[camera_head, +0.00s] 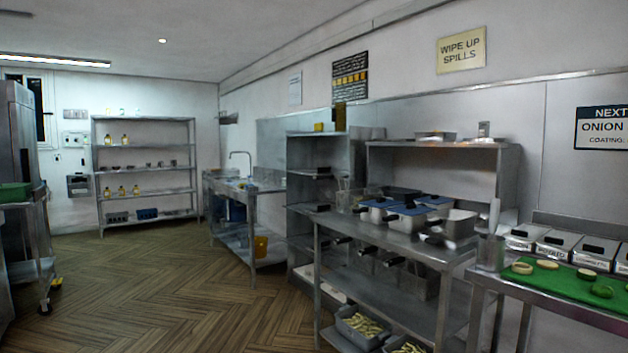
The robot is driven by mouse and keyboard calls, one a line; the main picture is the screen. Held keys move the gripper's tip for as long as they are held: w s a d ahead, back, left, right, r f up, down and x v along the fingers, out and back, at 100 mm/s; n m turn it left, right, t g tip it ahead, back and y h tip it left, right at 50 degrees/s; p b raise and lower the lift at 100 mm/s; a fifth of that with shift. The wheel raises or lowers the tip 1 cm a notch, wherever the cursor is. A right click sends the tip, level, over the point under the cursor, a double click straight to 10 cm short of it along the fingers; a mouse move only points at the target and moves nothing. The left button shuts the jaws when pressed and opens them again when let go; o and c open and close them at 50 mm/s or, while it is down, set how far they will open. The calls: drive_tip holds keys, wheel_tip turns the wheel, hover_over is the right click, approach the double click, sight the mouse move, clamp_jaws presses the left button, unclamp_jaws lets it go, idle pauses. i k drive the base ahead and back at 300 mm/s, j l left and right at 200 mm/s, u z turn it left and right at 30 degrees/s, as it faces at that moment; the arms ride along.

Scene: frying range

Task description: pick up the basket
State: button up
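My gripper is not in view. Which thing is the basket is hard to tell at this size. Wire-like baskets (420,280) show dimly below the top of the steel bench at centre right, with black handles (395,262) sticking out to the left at the bench's front edge. On the bench top, more black handles (432,238) stick out beside steel containers (461,224) and blue-topped containers (408,218). Details of the baskets are dark and partly hidden by the bench.
The steel bench (392,238) has trays of cut fries (364,325) on its low shelf. A counter with a green board (560,281) stands at right. A wheeled cart (32,235) is at left. The wooden floor (165,290) at centre left is clear.

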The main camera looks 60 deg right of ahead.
sight(347, 200)
drive_tip(key=z, duration=2.8)
